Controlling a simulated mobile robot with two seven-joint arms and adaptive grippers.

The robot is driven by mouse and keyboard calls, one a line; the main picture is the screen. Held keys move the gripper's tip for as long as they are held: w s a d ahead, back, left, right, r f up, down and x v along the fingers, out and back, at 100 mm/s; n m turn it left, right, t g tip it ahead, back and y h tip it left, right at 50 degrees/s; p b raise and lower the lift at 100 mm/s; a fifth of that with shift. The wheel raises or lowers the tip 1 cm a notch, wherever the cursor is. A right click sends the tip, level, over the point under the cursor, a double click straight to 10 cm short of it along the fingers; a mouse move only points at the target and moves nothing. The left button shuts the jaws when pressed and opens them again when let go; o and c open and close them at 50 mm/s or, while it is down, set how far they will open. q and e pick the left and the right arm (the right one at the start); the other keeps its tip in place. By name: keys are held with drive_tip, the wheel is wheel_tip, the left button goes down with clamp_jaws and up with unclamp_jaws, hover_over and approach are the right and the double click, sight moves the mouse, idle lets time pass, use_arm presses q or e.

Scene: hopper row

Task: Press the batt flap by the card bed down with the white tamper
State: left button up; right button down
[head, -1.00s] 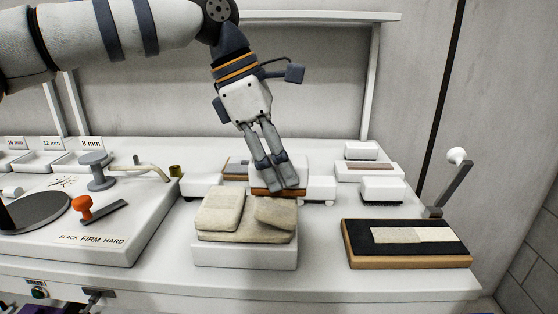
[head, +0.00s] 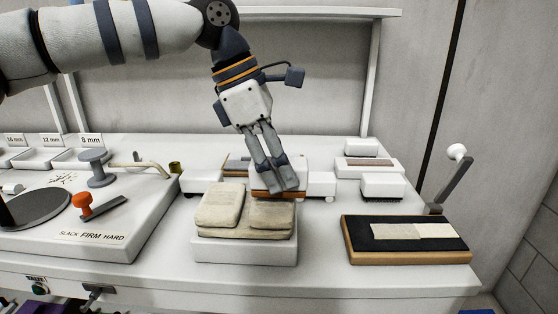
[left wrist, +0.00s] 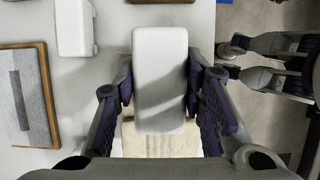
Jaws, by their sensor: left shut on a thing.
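The white tamper (left wrist: 160,80) is between the fingers of my left gripper (head: 277,186), which is shut on it. The left wrist view also shows the gripper (left wrist: 163,95). The batt lies on a white block (head: 245,252) as two cream flaps, the left flap (head: 220,205) and the flap by the card bed (head: 271,214). The right flap lies nearly flat, its back edge just under the fingers. I cannot tell if the tamper touches it. My right gripper (left wrist: 234,63) is open and empty, off the table edge.
The card bed (head: 405,261), wood-edged with cream strips, lies at the right. A lever with a white knob (head: 456,152) stands behind it. A white brush (head: 382,188) and other blocks sit at the back right. A dial panel (head: 93,237) with an orange knob is at left.

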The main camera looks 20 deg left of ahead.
use_arm(q)
drive_tip(key=shift+f, duration=0.5)
idle(0.3)
drive_tip(key=shift+f, duration=0.25)
drive_tip(key=shift+f, duration=0.15)
idle(0.5)
drive_tip(key=shift+r, duration=3.55)
